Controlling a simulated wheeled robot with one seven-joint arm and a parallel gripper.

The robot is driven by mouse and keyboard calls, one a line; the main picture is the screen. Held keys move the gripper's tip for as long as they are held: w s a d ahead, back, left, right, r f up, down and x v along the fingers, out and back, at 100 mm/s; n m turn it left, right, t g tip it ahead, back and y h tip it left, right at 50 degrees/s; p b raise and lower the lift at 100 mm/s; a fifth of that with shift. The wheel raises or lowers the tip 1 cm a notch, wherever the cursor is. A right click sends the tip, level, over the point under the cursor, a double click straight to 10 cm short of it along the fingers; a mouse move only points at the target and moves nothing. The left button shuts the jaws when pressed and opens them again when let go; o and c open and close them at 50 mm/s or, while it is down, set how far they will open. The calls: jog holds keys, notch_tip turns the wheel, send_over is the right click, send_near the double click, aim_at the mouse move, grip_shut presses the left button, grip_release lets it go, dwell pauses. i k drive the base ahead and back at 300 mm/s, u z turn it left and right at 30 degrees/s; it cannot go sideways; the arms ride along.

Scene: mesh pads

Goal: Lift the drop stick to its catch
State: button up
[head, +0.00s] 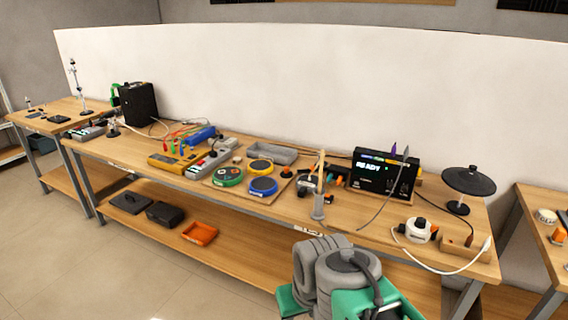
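A slim tan upright stick (321,167), which may be the drop stick, rises near the front edge of the long bench, right of the round pads. A small grey upright piece (318,207) shows below it; I cannot tell how they join, and no catch can be made out. Round pads lie on a board: a green-rimmed one (227,176), a yellow-rimmed one (260,166) and a blue-rimmed one (263,186). Bulky grey and green parts of my arm show at the bottom, in front of the bench. My gripper's fingers are not visible.
A lit READY display box (384,172) stands right of the stick, with a black round pad on a stand (468,182) beyond it. Cables and a white round device (419,229) lie near the front right. A grey tray (270,151) is behind the pads. Open floor lies front left.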

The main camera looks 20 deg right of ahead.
aim_at(312, 168)
jog(key=u, duration=0.65)
jog(key=i, duration=0.75)
jog(key=u, duration=0.55)
jog(key=i, duration=0.85)
jog(key=z, duration=0.9)
jog(key=i, duration=0.7)
jog(key=z, duration=0.65)
jog(key=i, duration=0.55)
